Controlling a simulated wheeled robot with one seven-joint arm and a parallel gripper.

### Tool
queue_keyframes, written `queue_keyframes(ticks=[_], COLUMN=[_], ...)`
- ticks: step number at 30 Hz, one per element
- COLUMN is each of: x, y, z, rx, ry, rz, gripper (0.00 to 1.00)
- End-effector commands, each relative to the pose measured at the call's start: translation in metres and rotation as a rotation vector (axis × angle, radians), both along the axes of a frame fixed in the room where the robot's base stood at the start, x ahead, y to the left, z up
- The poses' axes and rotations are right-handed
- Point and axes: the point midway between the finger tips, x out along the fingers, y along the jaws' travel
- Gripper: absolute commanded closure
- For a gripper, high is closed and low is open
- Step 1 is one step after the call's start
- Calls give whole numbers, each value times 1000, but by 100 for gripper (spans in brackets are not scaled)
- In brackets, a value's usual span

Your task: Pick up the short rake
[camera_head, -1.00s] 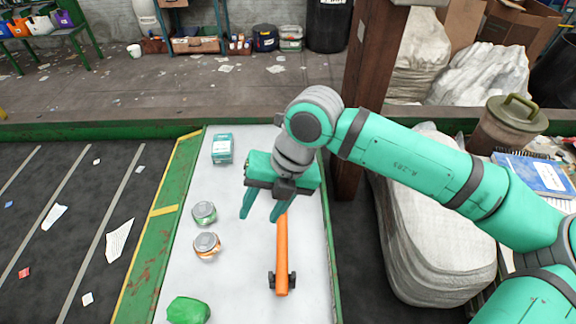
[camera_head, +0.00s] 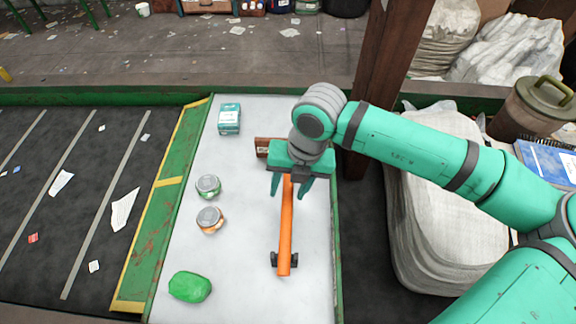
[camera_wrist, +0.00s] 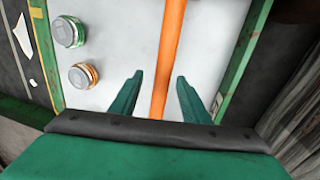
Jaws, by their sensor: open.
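The short rake has an orange handle (camera_head: 286,225) lying lengthwise on the white sorting surface, with a dark crosspiece at its near end. My gripper (camera_head: 290,187) is open over the far part of the handle, its teal fingers pointing down. In the wrist view the orange handle (camera_wrist: 168,55) runs between the two spread fingers of my gripper (camera_wrist: 160,78), a little nearer the right one. I see no contact. How far the fingertips are above the surface is hard to tell. The handle's far end is hidden under my gripper in the head view.
Left of the handle are a green-labelled can (camera_head: 208,186), an orange-labelled can (camera_head: 210,220) and a green lump (camera_head: 190,287). A teal box (camera_head: 229,119) stands farther back. A brown block (camera_head: 266,147) shows beside my gripper. A green rim (camera_head: 337,265) edges the surface on the right.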

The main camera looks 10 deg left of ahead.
Motion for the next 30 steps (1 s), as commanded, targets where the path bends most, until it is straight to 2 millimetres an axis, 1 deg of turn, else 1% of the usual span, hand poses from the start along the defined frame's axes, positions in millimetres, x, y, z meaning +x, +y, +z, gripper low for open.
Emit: queue_keyframes(ticks=[1, 3, 6, 9, 15, 17, 18, 20, 21, 30], x=[-2, -3, -2, -3, -3, -3, -3, -3, -3, -2], y=[0, 0, 1, 2, 4, 4, 4, 4, 4, 4], z=[-8, -17, -26, -30, -30, -30, -30, -30, -30, -29], rx=[2, 1, 1, 0, 0, 0, 0, 0, 0, 0], ry=[2, 3, 1, 0, 0, 0, 0, 0, 0, -1], rz=[-3, -7, -9, -7, -4, -4, -3, -3, -3, -3], gripper=[57, 57, 57, 57, 57, 72, 81, 96, 100, 100])
